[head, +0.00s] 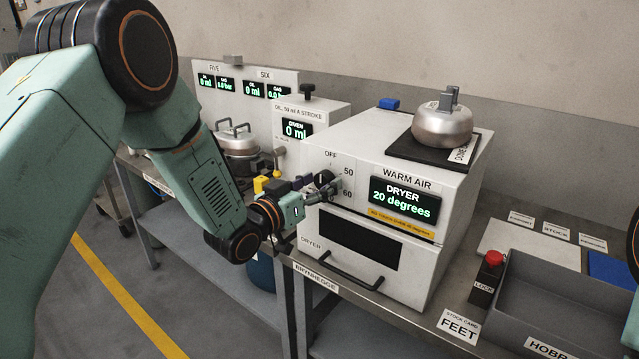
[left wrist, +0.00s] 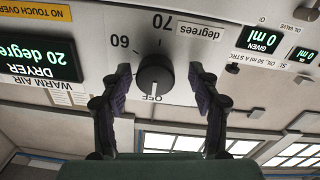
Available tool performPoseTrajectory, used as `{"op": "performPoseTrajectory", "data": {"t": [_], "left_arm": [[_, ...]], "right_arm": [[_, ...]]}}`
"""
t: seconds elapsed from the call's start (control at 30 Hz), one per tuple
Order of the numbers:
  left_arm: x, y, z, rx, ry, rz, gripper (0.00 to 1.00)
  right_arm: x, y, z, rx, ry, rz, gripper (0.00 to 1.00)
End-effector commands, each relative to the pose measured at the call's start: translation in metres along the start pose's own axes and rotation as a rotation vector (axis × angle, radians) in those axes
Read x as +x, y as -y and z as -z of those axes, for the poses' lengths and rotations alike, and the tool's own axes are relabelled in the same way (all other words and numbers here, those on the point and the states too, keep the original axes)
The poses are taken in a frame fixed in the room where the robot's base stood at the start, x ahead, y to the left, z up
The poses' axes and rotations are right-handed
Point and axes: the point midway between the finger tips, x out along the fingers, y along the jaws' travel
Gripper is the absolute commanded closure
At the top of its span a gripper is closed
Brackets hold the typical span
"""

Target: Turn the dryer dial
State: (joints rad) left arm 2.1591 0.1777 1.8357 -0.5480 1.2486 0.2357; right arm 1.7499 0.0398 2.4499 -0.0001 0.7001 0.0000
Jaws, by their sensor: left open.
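The white dryer (head: 345,212) stands on the bench, and its display (head: 405,204) reads 20 degrees. Its black dial (head: 325,177) is on the upper left of the front, beside the marks OFF, 50 and 60. In the left wrist view, which is upside down, the dial (left wrist: 155,76) has its white mark toward OFF. My left gripper (head: 315,189) is open in front of the dial. In the left wrist view its two fingers (left wrist: 158,82) stand on either side of the dial, with a gap on each side. My right gripper is not in view.
The dryer's door handle (head: 340,277) juts out below. A red-topped lock post (head: 488,277) and a grey bin (head: 560,300) are at right. Oil and gas displays stand behind at left.

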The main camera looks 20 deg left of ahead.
Motion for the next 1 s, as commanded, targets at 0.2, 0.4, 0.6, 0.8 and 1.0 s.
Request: {"op": "performPoseTrajectory", "data": {"t": [0.2,0.4,0.6,0.8,1.0], "left_arm": [[0.0052,-0.0011,0.0002,0.001,0.0,-0.002,0.39],[0.0053,-0.0009,0.0001,0.001,0.0,-0.001,0.47],[0.0051,-0.0008,0.0002,0.001,0.0,-0.001,0.64],[0.0051,-0.001,0.0006,0.001,-0.001,-0.002,0.81],[0.0052,-0.001,0.0011,0.002,-0.002,-0.002,0.93]], "right_arm": [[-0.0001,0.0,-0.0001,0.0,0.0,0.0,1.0],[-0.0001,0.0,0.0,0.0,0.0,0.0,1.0],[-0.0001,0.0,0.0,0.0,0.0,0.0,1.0],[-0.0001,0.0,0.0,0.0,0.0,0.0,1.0],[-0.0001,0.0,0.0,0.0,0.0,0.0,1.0]]}}
